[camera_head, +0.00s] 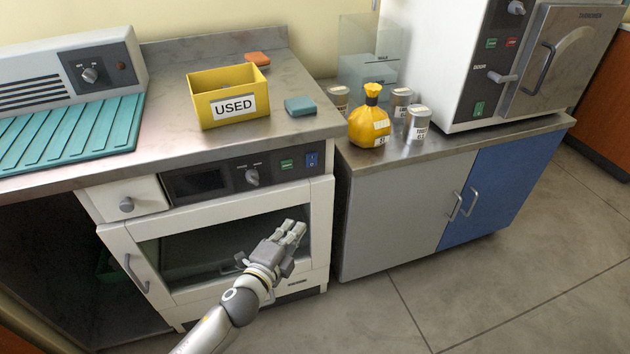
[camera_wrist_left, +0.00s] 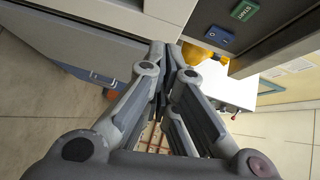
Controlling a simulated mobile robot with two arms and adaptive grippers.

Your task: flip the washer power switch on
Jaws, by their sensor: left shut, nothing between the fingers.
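The washer (camera_head: 318,210) is a white under-counter machine with a glass window and a dark control panel (camera_head: 222,181). At the panel's right end is a blue switch (camera_head: 312,160), with a green button (camera_head: 287,164) and a knob (camera_head: 252,177) to its left. The wrist view also shows the blue switch (camera_wrist_left: 222,35) and the green START button (camera_wrist_left: 245,10). I cannot tell the switch's position. My left gripper (camera_head: 296,229) is shut and empty, in front of the washer window and below the switch, apart from it. Its fingertips (camera_wrist_left: 172,50) meet in the wrist view. My right gripper is out of view.
To the right, a lower cabinet (camera_head: 400,215) carries a yellow bag (camera_head: 369,128), cans and a white steel-doored machine (camera_head: 450,60). The floor in front is clear.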

